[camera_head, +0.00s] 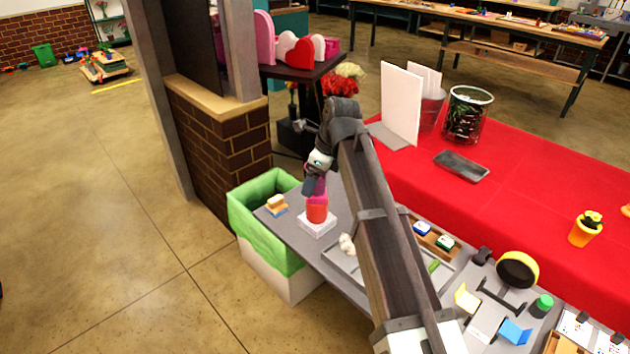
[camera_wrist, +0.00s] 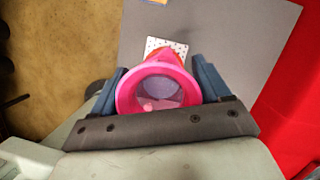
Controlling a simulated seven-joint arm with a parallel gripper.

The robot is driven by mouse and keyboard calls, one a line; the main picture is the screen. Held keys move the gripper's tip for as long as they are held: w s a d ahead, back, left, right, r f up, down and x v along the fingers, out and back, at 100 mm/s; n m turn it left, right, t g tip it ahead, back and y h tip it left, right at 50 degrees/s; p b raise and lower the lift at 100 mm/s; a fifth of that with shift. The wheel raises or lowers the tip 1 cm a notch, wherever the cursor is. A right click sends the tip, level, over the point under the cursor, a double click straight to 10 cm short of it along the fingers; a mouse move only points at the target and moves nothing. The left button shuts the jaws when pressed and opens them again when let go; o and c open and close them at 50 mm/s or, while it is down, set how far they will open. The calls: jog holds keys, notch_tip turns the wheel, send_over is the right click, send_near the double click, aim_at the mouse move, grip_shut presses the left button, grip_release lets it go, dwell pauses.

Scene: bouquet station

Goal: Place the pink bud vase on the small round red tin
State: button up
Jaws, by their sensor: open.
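The pink bud vase (camera_wrist: 158,90) is upright between the spread fingers of my gripper (camera_wrist: 160,76) in the wrist view, its open mouth facing the camera. Gaps show beside the vase, so my gripper is open around it. In the head view the vase (camera_head: 319,194) shows just under my gripper (camera_head: 313,184), directly above the small round red tin (camera_head: 316,212). It appears to stand on the tin; their contact is partly hidden. In the wrist view the vase mostly hides the tin.
The grey table (camera_head: 290,232) has sponges (camera_head: 277,204) near its far corner. A green-and-white bin (camera_head: 266,235) stands beside it at left. A tray (camera_head: 425,258) with small items lies right of my arm. A red-covered table (camera_head: 520,190) is behind.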

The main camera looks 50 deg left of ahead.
jog(key=v, duration=1.1)
jog(key=shift+r, duration=0.2)
